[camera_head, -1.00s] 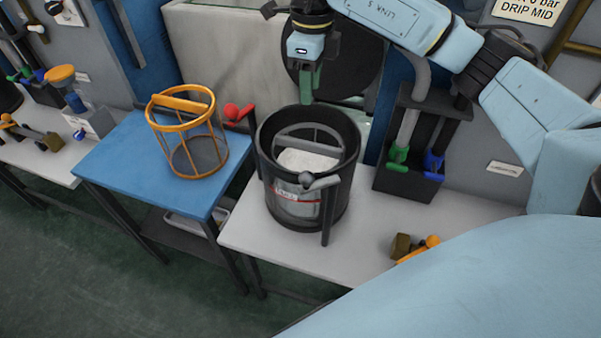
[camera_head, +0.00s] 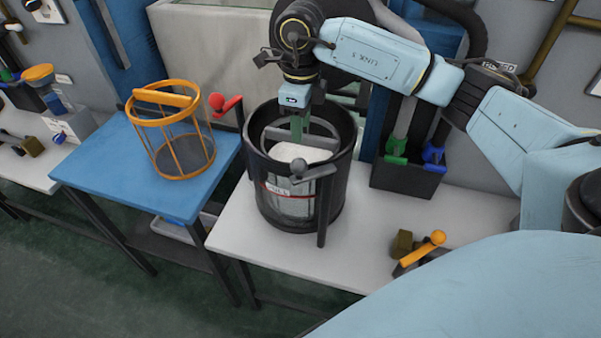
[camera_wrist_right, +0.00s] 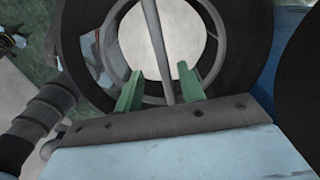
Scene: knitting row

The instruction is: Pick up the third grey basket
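A grey basket (camera_head: 325,143) with white contents sits inside a black drum (camera_head: 337,190) on the white table. Its grey handle bar also shows in the right wrist view (camera_wrist_right: 153,40), crossing over the round white contents. My right gripper (camera_head: 298,133) points down into the mouth of the drum, at the handle. In the wrist view its two green fingers (camera_wrist_right: 158,80) are apart, one on each side of the bar. I cannot tell whether they touch it. My left gripper is not in view.
An orange basket (camera_head: 158,142) stands on the blue table (camera_head: 95,170) to the left, near a red-knobbed lever (camera_head: 226,104). A black holder (camera_head: 405,178) with green and blue handles stands right of the drum. An orange-handled valve (camera_head: 420,250) lies at the table's front right.

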